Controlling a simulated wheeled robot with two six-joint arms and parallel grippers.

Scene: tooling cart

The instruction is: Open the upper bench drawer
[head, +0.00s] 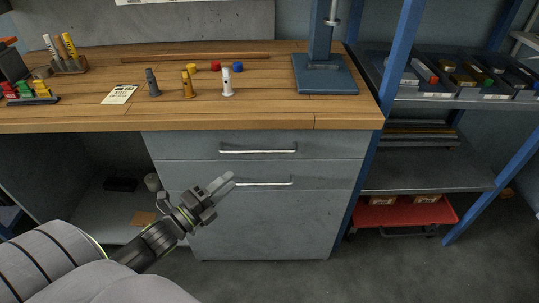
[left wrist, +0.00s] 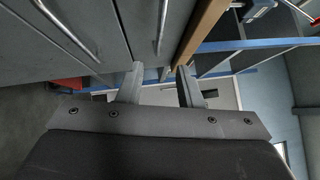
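The upper bench drawer (head: 190,147) is a grey front just below the wooden top, and it looks shut. Its silver bar handle (head: 258,151) shows in full; in the left wrist view the upper handle (left wrist: 161,27) lies beside the wooden edge. My left gripper (head: 227,182) is open and empty. In the head view it appears below and left of the upper handle, in front of the lower drawer and overlapping the left end of the lower handle. The wrist view shows a gap between its fingers (left wrist: 159,84). I cannot tell its exact distance from the drawers. My right gripper is not in view.
The lower drawer's handle (head: 268,183) also shows in the wrist view (left wrist: 67,29). The wooden bench top (head: 330,112) overhangs the drawers and carries small pegs and a blue press stand (head: 325,80). A blue-framed shelf rack (head: 430,178) stands right. The floor ahead looks clear.

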